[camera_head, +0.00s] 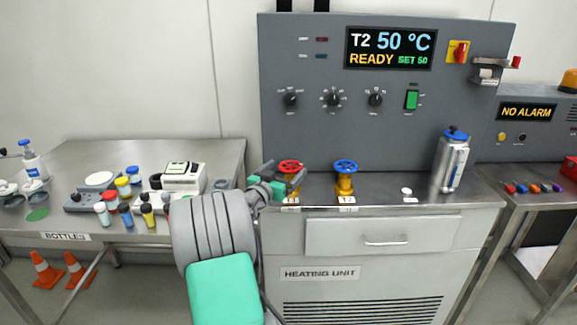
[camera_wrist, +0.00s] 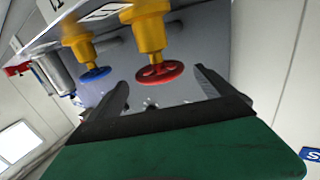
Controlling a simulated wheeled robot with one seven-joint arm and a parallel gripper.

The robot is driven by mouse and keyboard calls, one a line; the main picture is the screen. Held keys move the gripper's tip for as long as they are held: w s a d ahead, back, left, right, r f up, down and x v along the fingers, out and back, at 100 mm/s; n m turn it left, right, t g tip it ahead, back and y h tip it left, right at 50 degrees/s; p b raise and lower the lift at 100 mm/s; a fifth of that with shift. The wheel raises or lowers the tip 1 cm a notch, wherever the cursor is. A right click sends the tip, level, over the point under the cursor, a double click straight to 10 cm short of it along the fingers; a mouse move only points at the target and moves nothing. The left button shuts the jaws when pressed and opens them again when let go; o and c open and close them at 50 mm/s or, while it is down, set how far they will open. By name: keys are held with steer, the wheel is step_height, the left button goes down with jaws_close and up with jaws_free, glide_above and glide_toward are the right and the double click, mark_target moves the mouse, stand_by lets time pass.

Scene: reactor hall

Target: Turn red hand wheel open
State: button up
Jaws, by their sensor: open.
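The red hand wheel (camera_head: 290,166) sits on top of a yellow valve at the left end of the heating unit's steel top. In the wrist view the red wheel (camera_wrist: 160,75) and its yellow valve body (camera_wrist: 148,32) appear upside down, in line with the gap between my fingers. My gripper (camera_head: 283,184) is at the red wheel in the head view and partly hides its valve. In the wrist view my gripper (camera_wrist: 162,84) is open, one finger to each side of the wheel, and I see no finger touching it.
A blue hand wheel (camera_head: 345,167) on a second yellow valve stands just right of the red one. A metal flask (camera_head: 452,160) is further right. The grey control panel (camera_head: 330,120) rises behind. Bottles (camera_head: 123,186) crowd the left table.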

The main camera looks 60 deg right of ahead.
mark_target(291, 164)
steer(key=d, duration=0.4)
steer(key=shift+d+p, duration=0.15)
steer(key=shift+p, duration=0.15)
steer(key=shift+c, duration=0.5)
steer(key=c, duration=1.3)
steer(key=shift+o, duration=0.2)
